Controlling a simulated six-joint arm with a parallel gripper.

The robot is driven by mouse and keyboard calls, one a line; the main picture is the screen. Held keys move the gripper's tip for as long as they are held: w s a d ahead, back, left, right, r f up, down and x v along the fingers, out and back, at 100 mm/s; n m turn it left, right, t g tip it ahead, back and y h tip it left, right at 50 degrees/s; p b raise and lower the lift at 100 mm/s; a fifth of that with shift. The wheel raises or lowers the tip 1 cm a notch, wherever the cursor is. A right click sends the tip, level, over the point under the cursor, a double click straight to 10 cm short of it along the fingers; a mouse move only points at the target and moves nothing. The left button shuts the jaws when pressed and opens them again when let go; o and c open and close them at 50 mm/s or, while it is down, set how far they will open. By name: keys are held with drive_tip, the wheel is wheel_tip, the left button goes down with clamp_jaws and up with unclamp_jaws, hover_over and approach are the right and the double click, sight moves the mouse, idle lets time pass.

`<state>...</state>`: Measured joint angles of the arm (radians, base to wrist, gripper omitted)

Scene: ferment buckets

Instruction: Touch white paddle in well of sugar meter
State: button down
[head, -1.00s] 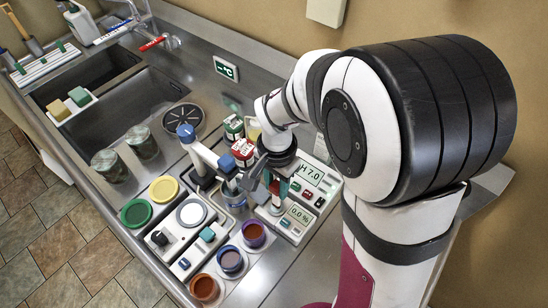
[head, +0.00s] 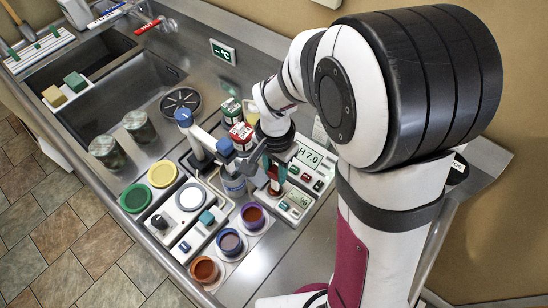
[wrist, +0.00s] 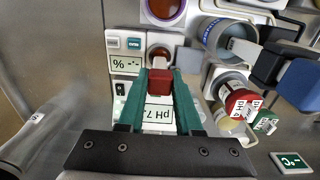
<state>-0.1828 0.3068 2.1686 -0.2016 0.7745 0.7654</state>
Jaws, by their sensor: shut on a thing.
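My gripper (head: 272,172) is shut on the red handle of the white paddle (wrist: 160,86), pointing down over the sugar meter (head: 298,200). The red handle also shows below my jaws in the head view (head: 274,187). In the wrist view, my green-fingered gripper (wrist: 160,80) clasps the handle, and a small pale tip shows just past it at the dark round well. I cannot tell whether the paddle touches the well's inside.
The pH meter (head: 309,155) reading 7.0 stands just behind. A blue-capped stand arm (head: 203,135) and red-capped bottle (head: 240,133) are close on the left. Coloured cups (head: 230,242) stand in front. Bare steel counter lies to the right front.

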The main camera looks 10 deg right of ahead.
drive_tip(key=shift+r, duration=3.05)
